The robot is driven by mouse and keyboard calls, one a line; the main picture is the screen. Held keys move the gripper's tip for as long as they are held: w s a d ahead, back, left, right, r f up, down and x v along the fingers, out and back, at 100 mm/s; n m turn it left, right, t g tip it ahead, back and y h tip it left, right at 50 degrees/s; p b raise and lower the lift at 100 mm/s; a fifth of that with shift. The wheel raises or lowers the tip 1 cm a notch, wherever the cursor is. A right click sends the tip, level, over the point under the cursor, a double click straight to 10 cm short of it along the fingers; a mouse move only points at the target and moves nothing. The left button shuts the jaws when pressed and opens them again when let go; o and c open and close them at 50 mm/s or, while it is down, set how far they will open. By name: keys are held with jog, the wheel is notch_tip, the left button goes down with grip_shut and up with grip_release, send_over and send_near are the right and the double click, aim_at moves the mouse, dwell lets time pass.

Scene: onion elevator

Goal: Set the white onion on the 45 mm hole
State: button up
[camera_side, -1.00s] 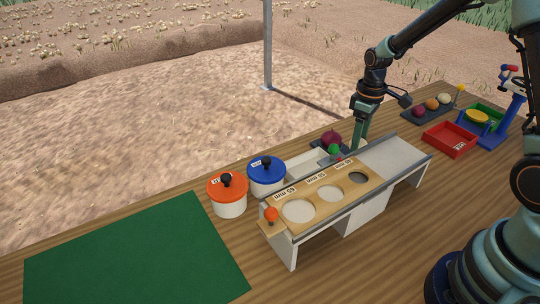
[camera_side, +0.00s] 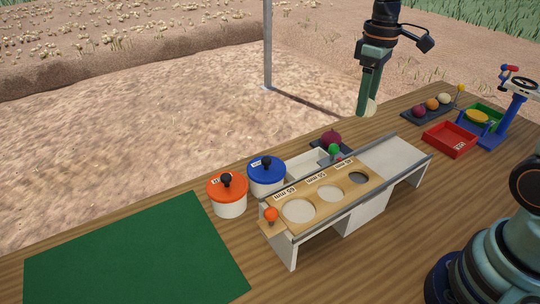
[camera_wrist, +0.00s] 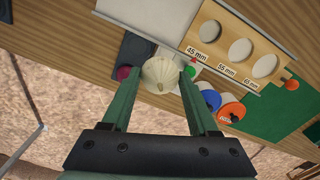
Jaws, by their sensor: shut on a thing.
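My gripper (camera_side: 365,108) is shut on the white onion (camera_side: 370,107), raised above the far edge of the table. In the wrist view the pale, round onion (camera_wrist: 160,74) sits between the green fingertips. The sorting stand (camera_side: 330,212) below has a wooden board with three round holes. The 45 mm hole (camera_side: 357,178) is the smallest and rightmost in the side view, and the onion is apart from it, higher and further back. In the wrist view the 45 mm hole (camera_wrist: 210,31) shows to the upper right of the onion.
A purple onion (camera_side: 331,138) lies behind the stand, near a green knob (camera_side: 334,149). Orange (camera_side: 227,189) and blue (camera_side: 266,170) lidded pots stand left. A red tray (camera_side: 450,139) and a dark tray of several onions (camera_side: 416,117) lie right. A green mat (camera_side: 135,255) covers the left.

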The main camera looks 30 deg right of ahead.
jog(key=s+a+f, duration=0.4)
jog(key=s+a, duration=0.3)
jog(key=s, duration=0.1)
jog(key=shift+w+f, duration=0.15)
jog(key=shift+f, duration=1.35)
jog(key=shift+w+f, duration=0.1)
jog(key=shift+f, duration=1.35)
jog(key=o, duration=1.5)
jog(key=shift+c, duration=0.2)
jog(key=d+r+m+t, duration=0.1)
jog(key=r+m+t, duration=0.1)
jog(key=r, duration=0.5)
jog(key=s+d+r+m+t, duration=0.1)
jog(key=d+r+m+t, duration=0.1)
jog(key=r, duration=0.4)
jog(key=shift+s+r+t, duration=0.25)
jog(key=shift+r+t, duration=0.15)
jog(key=shift+t, duration=0.4)
